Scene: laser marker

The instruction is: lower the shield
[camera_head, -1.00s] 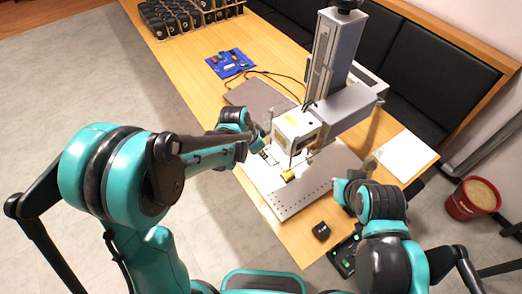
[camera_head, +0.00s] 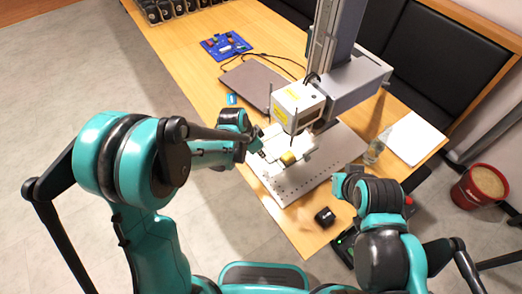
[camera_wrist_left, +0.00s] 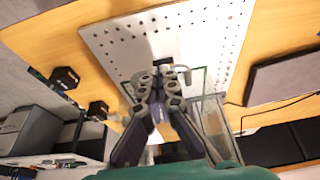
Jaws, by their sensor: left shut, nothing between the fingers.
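The laser marker's white head (camera_head: 297,106) hangs from its column above a perforated white plate (camera_head: 290,192). A clear, framed panel that looks like the shield (camera_wrist_left: 210,112) shows beside my fingers in the left wrist view; its outline and height are hard to make out in the head view. A yellow piece (camera_head: 288,158) sits under the laser head. My left gripper (camera_head: 259,151) is shut and empty at the left side of the marker, low over the plate. Its closed fingers (camera_wrist_left: 162,78) also show in the left wrist view. My right gripper (camera_head: 343,184) is right of the plate, its fingertips hidden.
A closed laptop (camera_head: 258,84) and a blue tray (camera_head: 226,45) lie behind on the table. A black cube (camera_head: 325,217) sits by the front edge. A glass (camera_head: 374,152) and a white sheet (camera_head: 414,138) are at the right. A red bucket (camera_head: 480,187) stands on the floor.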

